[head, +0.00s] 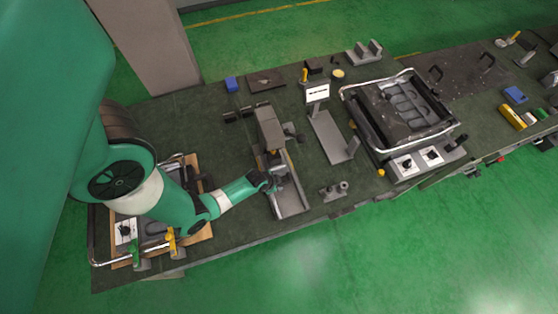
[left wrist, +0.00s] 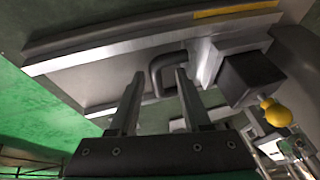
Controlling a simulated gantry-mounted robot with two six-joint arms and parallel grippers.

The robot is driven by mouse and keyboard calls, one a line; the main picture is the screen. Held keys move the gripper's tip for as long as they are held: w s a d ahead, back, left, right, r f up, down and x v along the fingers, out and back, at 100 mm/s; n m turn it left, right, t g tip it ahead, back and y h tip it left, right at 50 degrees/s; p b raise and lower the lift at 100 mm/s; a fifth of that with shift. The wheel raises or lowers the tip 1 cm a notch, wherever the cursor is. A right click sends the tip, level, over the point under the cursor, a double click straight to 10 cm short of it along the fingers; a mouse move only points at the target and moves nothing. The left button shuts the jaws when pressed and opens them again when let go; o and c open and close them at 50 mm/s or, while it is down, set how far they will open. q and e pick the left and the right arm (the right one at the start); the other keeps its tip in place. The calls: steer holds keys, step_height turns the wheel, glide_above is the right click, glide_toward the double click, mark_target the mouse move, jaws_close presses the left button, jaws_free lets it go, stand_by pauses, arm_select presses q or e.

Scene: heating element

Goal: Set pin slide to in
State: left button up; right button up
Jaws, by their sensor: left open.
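A grey metal fixture (head: 272,130) with a long channel-like tray (head: 292,198) stands mid-bench in the head view. No label marks the pin slide; a dark U-shaped handle (left wrist: 160,66) on this fixture shows in the left wrist view. My left gripper (head: 272,184) is at the fixture in the head view. In the left wrist view my left gripper (left wrist: 159,80) is open, its fingertips on either side of the handle. I cannot tell whether they touch it. My right gripper is not in view.
Beside the handle are a dark block (left wrist: 250,76) and a yellow knob (left wrist: 276,112). A grey stand with a white sign (head: 318,93) is right of the fixture. A large tray unit with a chrome rail (head: 345,92) stands farther right. Green floor lies in front of the bench.

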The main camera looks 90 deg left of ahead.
arm_select(q)
steer(key=shift+d+r, duration=0.1)
steer(key=shift+r, duration=0.15)
steer(key=p+v, duration=0.4)
steer(key=v, duration=0.7)
